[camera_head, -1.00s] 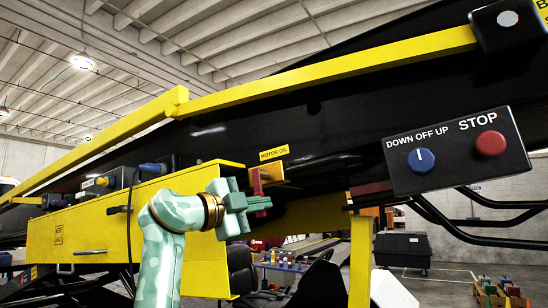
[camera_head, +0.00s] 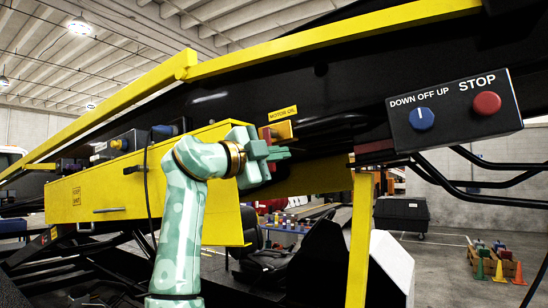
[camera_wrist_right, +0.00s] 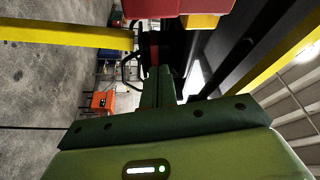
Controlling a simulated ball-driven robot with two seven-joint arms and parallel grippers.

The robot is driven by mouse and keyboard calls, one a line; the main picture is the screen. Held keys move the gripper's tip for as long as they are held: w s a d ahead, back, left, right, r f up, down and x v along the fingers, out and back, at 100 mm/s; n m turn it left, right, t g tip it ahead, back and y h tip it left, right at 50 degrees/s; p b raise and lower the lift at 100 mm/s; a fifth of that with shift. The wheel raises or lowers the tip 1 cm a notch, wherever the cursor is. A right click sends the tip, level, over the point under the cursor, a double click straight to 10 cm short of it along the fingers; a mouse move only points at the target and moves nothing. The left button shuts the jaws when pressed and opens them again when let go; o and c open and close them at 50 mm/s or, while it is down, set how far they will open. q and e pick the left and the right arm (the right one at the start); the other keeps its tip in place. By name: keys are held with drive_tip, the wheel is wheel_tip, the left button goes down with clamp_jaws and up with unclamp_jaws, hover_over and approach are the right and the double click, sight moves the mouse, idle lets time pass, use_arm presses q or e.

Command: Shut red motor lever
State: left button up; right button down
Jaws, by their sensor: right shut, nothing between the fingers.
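The red motor lever (camera_head: 267,133) sits at a yellow block (camera_head: 281,130) under the yellow MOTOR OIL label (camera_head: 283,113) on the black loader side. Its lower part is hidden behind my gripper in the head view. My right gripper (camera_head: 279,154) is shut and empty, just below and in front of the lever; I cannot tell whether they touch. In the right wrist view the shut fingers (camera_wrist_right: 158,88) point toward the top, where a large red part (camera_wrist_right: 165,8) and a yellow part (camera_wrist_right: 203,21) show close by. My left gripper is out of view.
A control box with a blue knob (camera_head: 421,118) and a red STOP button (camera_head: 487,103) is at the right. A yellow box (camera_head: 115,190) lies left of my arm. A yellow post (camera_head: 361,240) stands below right, and a yellow rail (camera_head: 330,42) runs above.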

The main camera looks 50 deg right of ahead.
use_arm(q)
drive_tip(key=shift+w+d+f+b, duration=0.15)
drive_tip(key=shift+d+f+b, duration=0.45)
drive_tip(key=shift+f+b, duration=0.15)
use_arm(e)
drive_tip(key=w+v, duration=0.1)
drive_tip(key=v, duration=0.6)
drive_tip(key=shift+a, duration=0.1)
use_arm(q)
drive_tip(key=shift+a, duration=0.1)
